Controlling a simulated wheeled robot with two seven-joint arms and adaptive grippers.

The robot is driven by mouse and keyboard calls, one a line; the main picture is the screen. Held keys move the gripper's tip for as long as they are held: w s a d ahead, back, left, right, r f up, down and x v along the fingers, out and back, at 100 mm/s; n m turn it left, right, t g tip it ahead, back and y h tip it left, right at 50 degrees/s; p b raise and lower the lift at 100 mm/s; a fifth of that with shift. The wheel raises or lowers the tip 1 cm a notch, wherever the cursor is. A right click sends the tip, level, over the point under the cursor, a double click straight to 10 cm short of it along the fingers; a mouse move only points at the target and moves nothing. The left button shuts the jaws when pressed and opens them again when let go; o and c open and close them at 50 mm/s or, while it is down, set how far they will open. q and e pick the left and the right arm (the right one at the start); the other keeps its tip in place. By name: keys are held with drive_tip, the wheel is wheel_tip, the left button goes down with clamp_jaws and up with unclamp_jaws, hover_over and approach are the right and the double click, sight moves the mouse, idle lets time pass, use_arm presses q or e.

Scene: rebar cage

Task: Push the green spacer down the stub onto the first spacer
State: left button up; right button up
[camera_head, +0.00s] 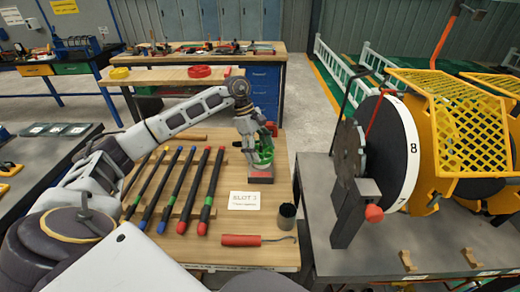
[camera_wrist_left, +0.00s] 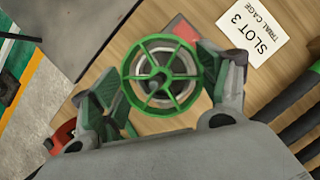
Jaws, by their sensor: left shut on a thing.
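The green spacer (camera_head: 264,156) is a spoked wheel held low over the bench by my left gripper (camera_head: 258,154). In the left wrist view the spacer (camera_wrist_left: 130,76) faces the camera, with the gripper's fingers (camera_wrist_left: 160,85) on either side of its rim. The gripper is shut on it. The end of the stub (camera_wrist_left: 153,86) shows at the spacer's hub. A grey round shape shows behind the spokes; I cannot tell whether it is the first spacer. A red-topped block (camera_head: 260,179) sits below the gripper. My right gripper is not in view.
Several dark bars with coloured bands (camera_head: 180,190) lie left of the block. The SLOT 3 card (camera_head: 244,201), a dark cup (camera_head: 287,215) and a red-handled hook tool (camera_head: 242,240) are nearer me. A dark metal table (camera_head: 440,245) with a yellow-guarded machine (camera_head: 450,130) stands right.

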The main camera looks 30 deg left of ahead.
use_arm(q)
drive_tip(key=shift+f, duration=0.25)
drive_tip(key=o, duration=1)
drive_tip(key=shift+c, duration=0.2)
drive_tip(key=v, duration=1.2)
drive_tip(key=shift+d, duration=0.1)
idle(0.7)
